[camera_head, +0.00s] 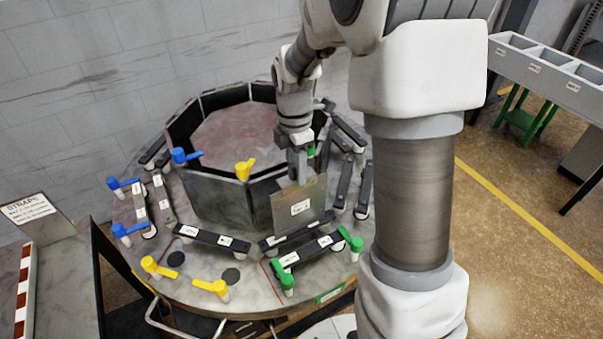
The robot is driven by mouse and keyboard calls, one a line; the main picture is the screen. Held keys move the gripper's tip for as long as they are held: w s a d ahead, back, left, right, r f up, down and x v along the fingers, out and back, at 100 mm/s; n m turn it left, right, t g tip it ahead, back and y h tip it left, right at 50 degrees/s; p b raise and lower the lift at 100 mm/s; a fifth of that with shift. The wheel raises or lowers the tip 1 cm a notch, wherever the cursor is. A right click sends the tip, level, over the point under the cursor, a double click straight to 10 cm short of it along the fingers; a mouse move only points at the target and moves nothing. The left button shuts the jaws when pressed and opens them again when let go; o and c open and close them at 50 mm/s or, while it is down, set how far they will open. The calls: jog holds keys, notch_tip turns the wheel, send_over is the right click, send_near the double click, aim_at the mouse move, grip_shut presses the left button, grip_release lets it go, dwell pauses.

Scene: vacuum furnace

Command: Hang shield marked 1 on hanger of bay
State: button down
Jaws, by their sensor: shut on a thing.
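My gripper (298,174) points down and is shut on the top edge of a flat grey shield (287,214). The shield hangs upright, its white label facing the camera; the mark is too small to read surely. It is at the front right of an eight-sided ring of grey panels (212,190) on a round table. Its lower edge is close to a black bar with white labels (284,239); I cannot tell whether they touch. The shield hides part of the ring behind it, so the bay's hanger cannot be made out.
Blue (124,229), yellow (213,287) and green (283,275) levers stand around the round table's rim (180,292), with more labelled bars (211,237) between. A sign (38,218) stands at left. A grey bin rack (550,72) is at upper right. Open floor lies right of my column.

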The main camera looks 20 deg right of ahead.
jog(key=p, duration=0.2)
send_over(282, 170)
jog(key=shift+w, duration=0.1)
jog(key=shift+f+b, duration=1.3)
jog(key=shift+f, duration=0.4)
jog(key=shift+c, duration=2.1)
grip_release()
